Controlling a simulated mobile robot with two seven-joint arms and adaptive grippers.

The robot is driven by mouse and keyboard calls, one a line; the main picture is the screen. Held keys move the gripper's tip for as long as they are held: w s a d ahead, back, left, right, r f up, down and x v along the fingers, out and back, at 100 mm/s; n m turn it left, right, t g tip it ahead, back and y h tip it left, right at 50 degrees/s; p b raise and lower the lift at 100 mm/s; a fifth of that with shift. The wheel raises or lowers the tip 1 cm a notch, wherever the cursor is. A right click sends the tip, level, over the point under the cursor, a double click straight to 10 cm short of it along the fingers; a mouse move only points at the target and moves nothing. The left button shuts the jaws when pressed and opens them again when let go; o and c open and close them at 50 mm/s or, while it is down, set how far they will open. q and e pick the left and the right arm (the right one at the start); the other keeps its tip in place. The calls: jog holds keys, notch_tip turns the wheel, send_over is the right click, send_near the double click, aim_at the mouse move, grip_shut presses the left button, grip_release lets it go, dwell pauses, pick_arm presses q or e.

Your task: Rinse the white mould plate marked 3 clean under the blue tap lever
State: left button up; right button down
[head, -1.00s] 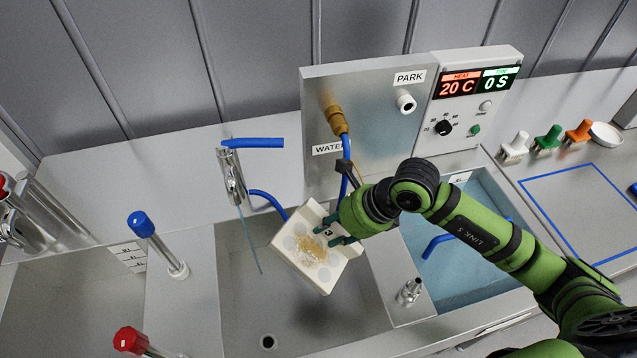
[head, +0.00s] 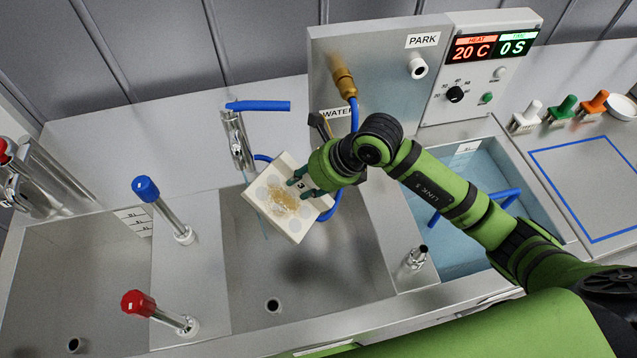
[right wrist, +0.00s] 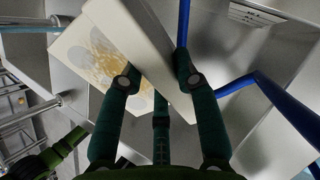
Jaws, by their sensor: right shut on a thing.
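The white mould plate marked 3 (head: 298,225) is tilted in the air above the middle sink, with yellowish-brown residue (head: 282,200) smeared over its round cavities. My right gripper (head: 301,184) is shut on its right edge, beside the 3. In the right wrist view the fingers (right wrist: 157,85) pinch the plate (right wrist: 146,32), and the residue shows on its left face. The blue tap lever (head: 258,106) sits on a steel tap (head: 238,145) just up and left of the plate. A thin bluish stream shows by the plate's left edge; I cannot tell if it touches the plate. My left gripper is out of view.
Blue-knobbed (head: 146,188) and red-knobbed (head: 138,302) posts stand left of the middle sink (head: 250,285). A blue hose (head: 331,207) hangs behind the plate from the WATER panel (head: 375,85). A blue water bath (head: 455,245) lies to the right. The sink's lower part is clear.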

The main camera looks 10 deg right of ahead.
aim_at(274, 173)
jog(key=w+a, duration=0.1)
jog(key=w+a+f+b, duration=0.1)
jog(key=a, duration=0.1)
jog(key=w+a+b, duration=0.1)
jog(key=a, duration=0.1)
jog(key=shift+w+a+f, duration=0.15)
jog(key=shift+w+a, duration=0.1)
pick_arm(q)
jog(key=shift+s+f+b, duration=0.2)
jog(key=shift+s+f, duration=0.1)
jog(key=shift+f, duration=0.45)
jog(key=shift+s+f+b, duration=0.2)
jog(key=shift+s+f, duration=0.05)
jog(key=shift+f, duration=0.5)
pick_arm(e)
jog(key=shift+w+a, duration=0.25)
jog(key=shift+a, duration=0.2)
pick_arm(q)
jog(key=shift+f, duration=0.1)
pick_arm(e)
jog(key=shift+w+a, duration=0.1)
jog(key=shift+a, duration=0.15)
